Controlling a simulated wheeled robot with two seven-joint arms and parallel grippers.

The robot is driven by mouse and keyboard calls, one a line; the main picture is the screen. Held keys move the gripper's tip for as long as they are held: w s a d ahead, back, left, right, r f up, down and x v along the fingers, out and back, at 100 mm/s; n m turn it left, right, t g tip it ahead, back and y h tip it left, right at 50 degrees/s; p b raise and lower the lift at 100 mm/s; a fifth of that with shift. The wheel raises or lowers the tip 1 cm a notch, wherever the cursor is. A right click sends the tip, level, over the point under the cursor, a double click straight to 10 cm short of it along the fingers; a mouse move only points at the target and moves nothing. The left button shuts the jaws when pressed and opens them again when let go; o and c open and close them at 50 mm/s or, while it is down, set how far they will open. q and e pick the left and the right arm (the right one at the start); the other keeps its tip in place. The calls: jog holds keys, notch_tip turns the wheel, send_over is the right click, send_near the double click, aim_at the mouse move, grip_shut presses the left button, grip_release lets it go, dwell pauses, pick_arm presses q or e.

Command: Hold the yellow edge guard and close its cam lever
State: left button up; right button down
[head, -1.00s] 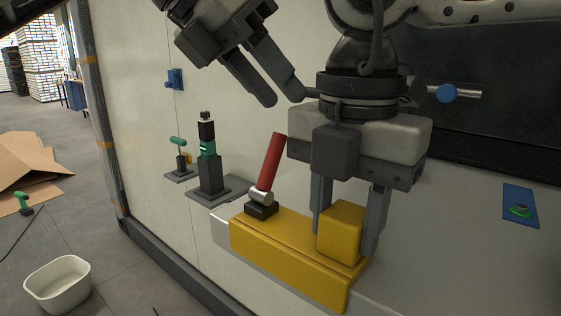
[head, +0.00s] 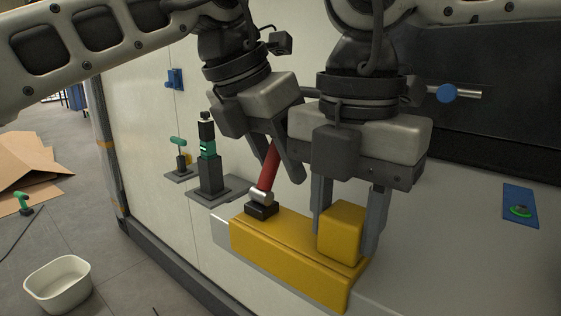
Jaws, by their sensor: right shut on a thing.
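The yellow edge guard (head: 285,262) lies along the panel's edge, with a yellow block (head: 341,232) standing on its right end. My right gripper (head: 346,240) points down and is shut on this block, one finger on each side. The red cam lever (head: 269,168) rises from a dark base with a metal pivot at the guard's left end. It stands upright, tilted slightly right. My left gripper (head: 284,165) is at the lever's upper part, its fingers overlapping the lever's top in the head view. Contact and the finger gap cannot be told.
Behind the lever a dark post clamp with a green band (head: 208,165) stands on a plate, with a smaller green-handled clamp (head: 180,150) beyond. A blue plate with a green knob (head: 520,210) lies at right. A white tub (head: 58,284) is on the floor.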

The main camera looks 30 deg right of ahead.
pick_arm(q)
jog(key=shift+d+f, duration=0.2)
jog(key=shift+f, duration=0.2)
grip_shut()
